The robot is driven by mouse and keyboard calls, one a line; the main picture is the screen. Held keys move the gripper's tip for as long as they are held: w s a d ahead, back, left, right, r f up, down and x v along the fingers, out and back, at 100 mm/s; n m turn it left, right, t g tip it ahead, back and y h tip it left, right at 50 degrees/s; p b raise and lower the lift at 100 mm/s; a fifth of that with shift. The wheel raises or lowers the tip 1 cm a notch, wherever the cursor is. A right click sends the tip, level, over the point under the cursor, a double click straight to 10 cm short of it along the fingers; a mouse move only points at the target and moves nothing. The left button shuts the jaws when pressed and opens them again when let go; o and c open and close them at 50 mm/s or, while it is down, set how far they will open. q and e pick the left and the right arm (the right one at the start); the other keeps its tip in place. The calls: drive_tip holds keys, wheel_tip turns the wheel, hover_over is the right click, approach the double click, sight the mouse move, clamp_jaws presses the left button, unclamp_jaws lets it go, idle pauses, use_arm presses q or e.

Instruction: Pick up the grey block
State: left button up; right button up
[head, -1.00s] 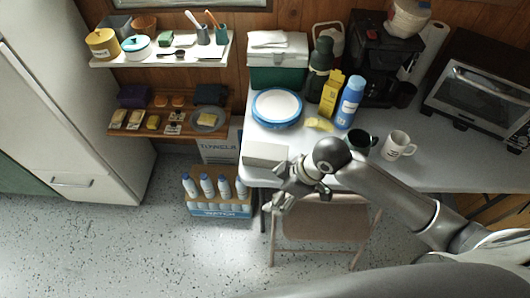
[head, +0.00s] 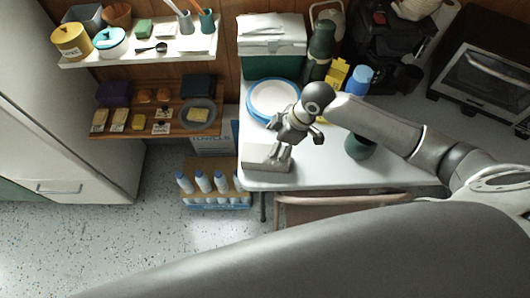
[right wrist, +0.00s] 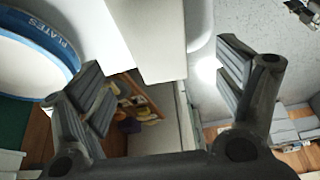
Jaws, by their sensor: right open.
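The grey block (head: 262,157) is a pale, box-shaped block lying on the front left corner of the white table. My right gripper (head: 298,147) is over the table at the block's right end, and one finger overlaps the block in the head view. In the right wrist view the block (right wrist: 150,38) shows beyond and between the spread fingers of the open right gripper (right wrist: 170,72). No contact with the block can be made out. My left gripper is not recognisable in either view.
A blue-rimmed plate stack (head: 274,102) stands just behind the block. A dark green mug (head: 358,147) stands to the right, near my right arm. A yellow box (head: 336,75) and blue bottle (head: 357,80) are farther back. A folding chair (head: 330,210) stands at the table's front.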

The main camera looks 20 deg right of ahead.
sight(266, 153)
drive_tip(key=shift+x, duration=0.95)
drive_tip(key=shift+a+f, duration=0.1)
drive_tip(key=shift+f, duration=0.1)
drive_tip(key=x, duration=0.1)
drive_tip(key=p+x, duration=0.1)
drive_tip(key=x, duration=0.2)
drive_tip(key=shift+d+f, duration=0.2)
drive_tip(key=shift+f, duration=0.05)
drive_tip(key=shift+w+a+f, duration=0.1)
drive_tip(key=shift+a+f, duration=0.05)
drive_tip(key=shift+f, duration=0.3)
drive_tip(key=shift+c, duration=0.7)
clamp_jaws()
use_arm(q)
drive_tip(key=shift+s+r, duration=0.35)
drive_tip(key=shift+r, duration=0.4)
use_arm(e)
drive_tip(key=shift+w+r, duration=0.1)
drive_tip(key=shift+r, duration=0.05)
